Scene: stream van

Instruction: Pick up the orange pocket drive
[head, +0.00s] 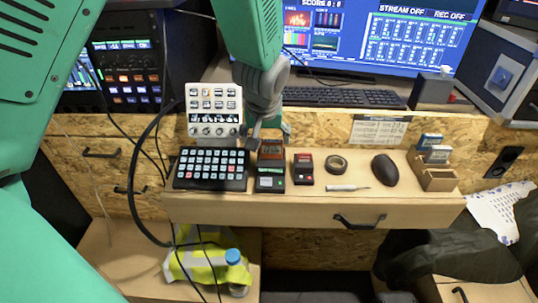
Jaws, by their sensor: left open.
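The orange pocket drive appears to be the small brownish-orange block (271,149) on the wooden shelf, just behind a dark box with a green label. My left gripper (270,137) comes down from above. It is open, with one finger to the left of the block and the other near its right back edge. The gripper partly covers the area behind the block, and I cannot tell whether the fingers touch it. My right gripper is not in view.
The dark green-labelled box (270,180) stands close in front. A button pad (211,169) is on the left; a red-and-black device (303,168), tape roll (336,163), screwdriver (347,188) and mouse (384,169) are on the right. A white control panel (213,110) stands behind.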

